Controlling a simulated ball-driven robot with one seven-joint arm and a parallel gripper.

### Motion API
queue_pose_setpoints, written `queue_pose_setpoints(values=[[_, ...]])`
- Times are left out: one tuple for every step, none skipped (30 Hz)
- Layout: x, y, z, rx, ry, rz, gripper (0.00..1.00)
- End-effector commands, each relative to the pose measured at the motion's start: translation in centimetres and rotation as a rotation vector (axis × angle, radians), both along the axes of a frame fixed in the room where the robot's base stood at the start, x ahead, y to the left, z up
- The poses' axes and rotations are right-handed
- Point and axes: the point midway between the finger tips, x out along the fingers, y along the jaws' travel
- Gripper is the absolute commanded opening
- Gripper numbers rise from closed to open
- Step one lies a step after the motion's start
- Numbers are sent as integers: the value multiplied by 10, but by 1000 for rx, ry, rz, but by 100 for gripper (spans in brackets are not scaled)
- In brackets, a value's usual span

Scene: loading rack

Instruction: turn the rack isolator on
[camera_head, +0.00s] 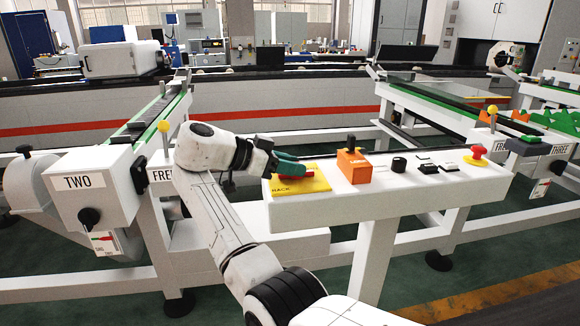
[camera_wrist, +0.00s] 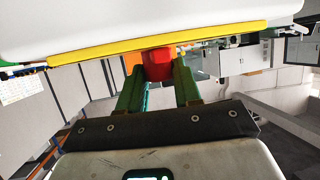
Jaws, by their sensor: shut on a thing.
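The rack isolator is a red handle (camera_head: 296,175) on a yellow plate (camera_head: 312,184) marked RACK, at the left end of the white console. My gripper (camera_head: 300,167), with green fingers, reaches it from the left and is shut on the red handle. In the wrist view the red handle (camera_wrist: 158,62) sits between the two fingertips of my gripper (camera_wrist: 159,76), and the yellow plate (camera_wrist: 100,51) shows edge-on behind it. The fingers hide part of the handle in the head view, so its exact angle is hard to tell.
Left is a unit marked TWO (camera_head: 95,195) with a black knob.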

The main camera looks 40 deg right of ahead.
Motion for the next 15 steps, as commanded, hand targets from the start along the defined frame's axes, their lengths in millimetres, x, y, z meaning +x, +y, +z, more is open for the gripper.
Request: queue_pose_setpoints(values=[[0,0,-2,4,2,-1,3],[0,0,-2,4,2,-1,3],[0,0,-2,4,2,-1,3],[0,0,-2,4,3,0,3],[0,0,-2,4,3,1,3],[0,0,-2,4,3,1,37],[0,0,-2,4,3,1,40],[0,0,-2,4,2,0,43],[0,0,-2,4,2,0,47],[0,0,-2,3,2,0,50],[0,0,-2,3,2,1,52],[0,0,-1,3,2,1,56],[0,0,-1,3,1,1,59],[0,0,-1,3,1,1,59],[0,0,-1,3,1,1,59]])
